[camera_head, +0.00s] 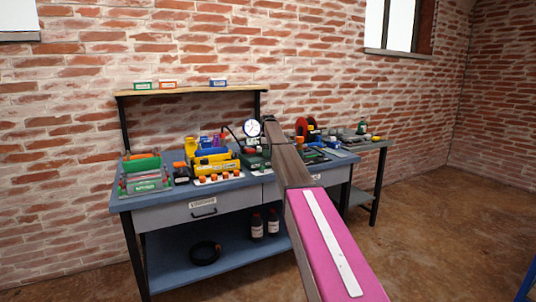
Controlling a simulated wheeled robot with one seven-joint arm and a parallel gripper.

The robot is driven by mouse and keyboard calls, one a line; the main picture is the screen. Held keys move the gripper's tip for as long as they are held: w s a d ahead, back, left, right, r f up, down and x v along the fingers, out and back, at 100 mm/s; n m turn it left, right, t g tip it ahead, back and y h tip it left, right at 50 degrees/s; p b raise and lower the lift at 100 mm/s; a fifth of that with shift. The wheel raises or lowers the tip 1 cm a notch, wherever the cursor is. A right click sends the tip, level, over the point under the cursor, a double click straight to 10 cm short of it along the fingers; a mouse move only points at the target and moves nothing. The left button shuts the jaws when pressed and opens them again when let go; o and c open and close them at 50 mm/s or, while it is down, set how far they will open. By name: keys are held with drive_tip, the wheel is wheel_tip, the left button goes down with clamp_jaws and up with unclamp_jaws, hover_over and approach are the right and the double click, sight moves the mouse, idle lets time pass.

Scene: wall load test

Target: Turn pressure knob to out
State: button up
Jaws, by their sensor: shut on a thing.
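A round white pressure gauge (252,128) stands upright at the back of the workbench, on or just behind a dark green unit (254,159) with small light labels. I cannot make out the pressure knob; it is too small to tell or hidden behind my arm. My arm reaches from the lower right, over the bench, to just right of the gauge. My gripper's fingers cannot be seen, as the arm's far end covers that spot.
The blue-topped workbench (235,186) stands against a brick wall. A green and grey caddy (146,176), a yellow box (214,160) and a row of orange-topped items (220,177) crowd its left half. A red reel (306,126) and tools lie right of my arm. Small boxes stand on the shelf (190,90).

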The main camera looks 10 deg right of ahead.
drive_tip(key=shift+n, duration=0.3)
drive_tip(key=o, duration=0.9)
drive_tip(key=shift+r, duration=0.15)
wheel_tip(320, 180, up, 11)
drive_tip(key=shift+f, duration=0.2)
drive_tip(key=shift+s, duration=0.1)
